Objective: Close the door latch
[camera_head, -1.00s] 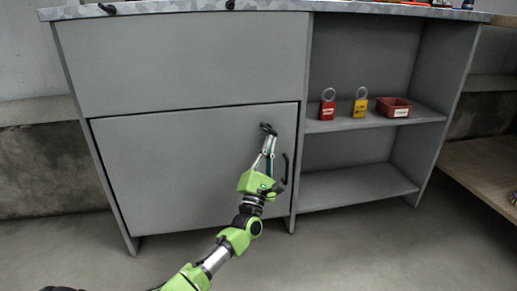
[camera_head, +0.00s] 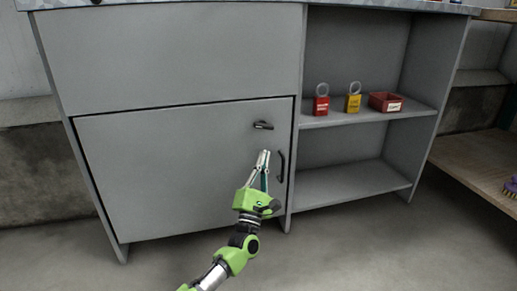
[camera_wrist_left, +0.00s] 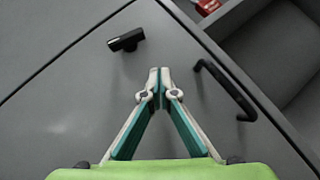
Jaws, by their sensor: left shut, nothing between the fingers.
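The cabinet door (camera_head: 180,170) is a grey panel that sits flush in its frame. The latch (camera_head: 263,125) is a small black handle near the door's upper right corner, lying about horizontal; it also shows in the left wrist view (camera_wrist_left: 126,40). A black pull handle (camera_head: 280,166) stands upright below it, near the door's right edge. My left gripper (camera_head: 264,154) is shut and empty, a little below the latch and left of the pull handle. In the left wrist view its fingertips (camera_wrist_left: 159,72) meet and are clear of both handles. My right gripper is not in view.
The open shelf (camera_head: 370,115) right of the door holds a red padlock (camera_head: 321,105), a yellow padlock (camera_head: 353,103) and a red box (camera_head: 385,102). A wooden shelf (camera_head: 475,160) stands at the far right. The floor before the cabinet is clear.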

